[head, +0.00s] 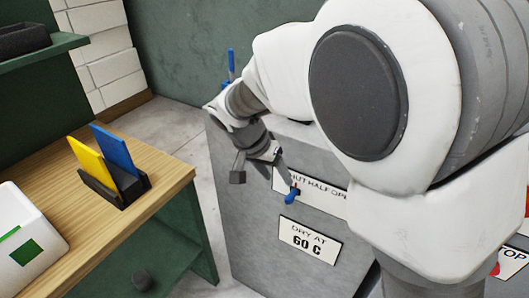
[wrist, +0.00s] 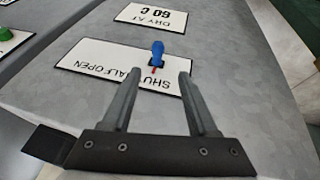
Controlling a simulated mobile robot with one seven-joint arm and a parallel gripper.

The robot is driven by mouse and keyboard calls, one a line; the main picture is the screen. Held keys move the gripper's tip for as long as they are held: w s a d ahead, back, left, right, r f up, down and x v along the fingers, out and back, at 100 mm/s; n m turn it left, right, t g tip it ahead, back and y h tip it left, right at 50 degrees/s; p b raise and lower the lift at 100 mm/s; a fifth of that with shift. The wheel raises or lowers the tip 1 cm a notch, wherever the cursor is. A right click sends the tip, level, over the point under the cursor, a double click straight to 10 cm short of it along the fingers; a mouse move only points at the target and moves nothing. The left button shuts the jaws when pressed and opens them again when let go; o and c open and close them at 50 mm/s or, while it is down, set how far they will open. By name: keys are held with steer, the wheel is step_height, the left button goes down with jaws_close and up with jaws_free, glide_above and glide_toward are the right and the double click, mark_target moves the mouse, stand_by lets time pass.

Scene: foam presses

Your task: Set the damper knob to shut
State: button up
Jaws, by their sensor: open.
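The damper knob is a small blue lever (head: 292,197) on the grey press front, at a white plate (head: 281,181) lettered SHUT, HALF, OPEN. In the wrist view the blue knob (wrist: 157,48) stands up from a dark slot, and the plate (wrist: 82,57) reads upside down. A small red mark shows by the slot, near the SHUT end of the lettering; the exact setting cannot be told. My gripper (head: 277,175) is open and empty in front of the plate. In the wrist view its fingertips (wrist: 156,76) lie either side of the SHUT lettering, apart from the knob.
A DRY AT 60 C plate (head: 309,241) is below the knob. A blue-handled part (head: 231,65) rises behind my wrist. A wooden bench (head: 165,178) with yellow and blue cards stands left. A green button (wrist: 12,40) shows at left in the wrist view.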

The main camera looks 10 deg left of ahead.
steer(key=v, duration=0.8)
steer(key=shift+p, duration=0.4)
steer(key=shift+r, duration=0.15)
steer(key=s+d+r+n+t+y+p, duration=0.1)
steer(key=s+d+r+p, duration=0.1)
steer(key=s+d+r, duration=0.3)
steer(key=s+d+r+n+t+y+p, duration=0.1)
steer(key=s+d+r, duration=0.4)
steer(key=s+d, duration=0.6)
steer(key=d+n+y+p, duration=0.1)
steer(key=d+p, duration=0.1)
steer(key=d, duration=0.5)
steer(key=shift+s+d+n+y, duration=0.25)
steer(key=shift+d+n+y, duration=0.05)
steer(key=shift+d, duration=0.1)
steer(key=shift+a, duration=0.15)
